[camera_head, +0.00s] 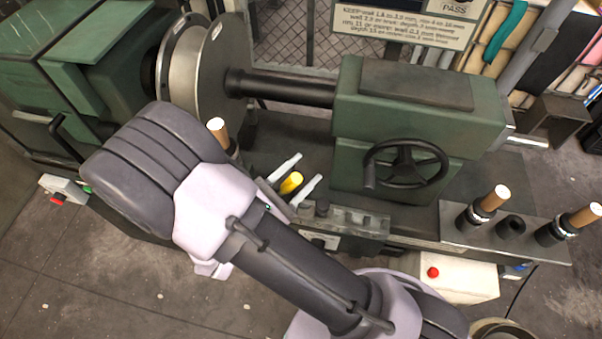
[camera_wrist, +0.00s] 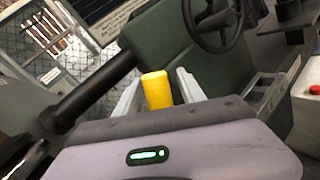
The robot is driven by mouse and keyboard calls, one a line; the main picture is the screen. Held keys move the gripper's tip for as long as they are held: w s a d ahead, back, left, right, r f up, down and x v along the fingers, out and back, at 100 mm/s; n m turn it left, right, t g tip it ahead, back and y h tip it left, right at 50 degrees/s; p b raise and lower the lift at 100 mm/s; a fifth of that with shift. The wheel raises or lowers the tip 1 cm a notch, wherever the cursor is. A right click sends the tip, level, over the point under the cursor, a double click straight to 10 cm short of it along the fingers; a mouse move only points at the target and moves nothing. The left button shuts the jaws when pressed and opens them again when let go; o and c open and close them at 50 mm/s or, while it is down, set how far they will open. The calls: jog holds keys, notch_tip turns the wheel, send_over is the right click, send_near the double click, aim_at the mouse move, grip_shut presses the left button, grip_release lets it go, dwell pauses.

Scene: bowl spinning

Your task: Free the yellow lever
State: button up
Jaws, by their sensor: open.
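The yellow lever (camera_head: 290,183) shows as a short yellow cylinder in front of the green lathe, and it also shows in the wrist view (camera_wrist: 157,90). My gripper (camera_head: 308,167) has its two pale fingers on either side of it. In the wrist view my gripper (camera_wrist: 160,74) is open, with a narrow gap between each finger and the yellow part. I see no clear contact. The lower end of the lever, and whatever it joins, are hidden behind the gripper body.
A green tailstock (camera_head: 420,120) with a black handwheel (camera_head: 405,165) stands just right of the fingers. A round metal disc (camera_head: 197,75) is at the upper left. A rack (camera_head: 460,232) with wood-handled tools is at right. A red-button box (camera_head: 458,280) sits below it.

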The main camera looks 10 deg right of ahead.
grip_shut()
dwell(1.4)
